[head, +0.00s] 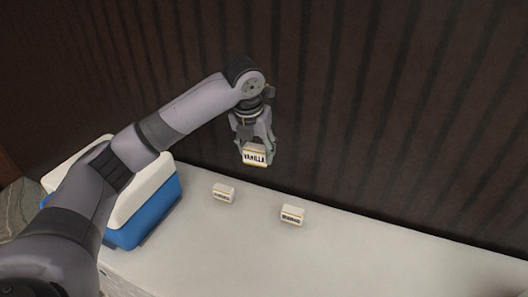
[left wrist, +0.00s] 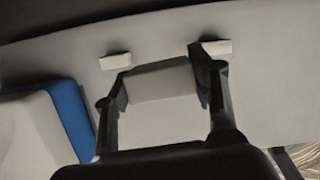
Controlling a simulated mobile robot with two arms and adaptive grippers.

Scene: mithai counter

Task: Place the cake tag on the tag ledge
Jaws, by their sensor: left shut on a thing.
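My left gripper (head: 256,143) is shut on a small white tag (head: 255,155) with gold edging that reads "VANILLA". It holds the tag above the counter, near the dark wall. In the left wrist view the held tag (left wrist: 161,80) sits between the two fingers of the gripper (left wrist: 163,85). Two similar tags stand on the counter, one on the left (head: 223,193) and one on the right (head: 292,215). Their lettering is too small to read surely. I cannot make out a separate tag ledge. My right gripper is not in view.
A blue and white cooler box (head: 150,208) stands at the counter's left end, partly behind my left arm. The pale counter (head: 370,255) is clear to the right and front of the tags. A dark ribbed wall (head: 400,110) rises behind it.

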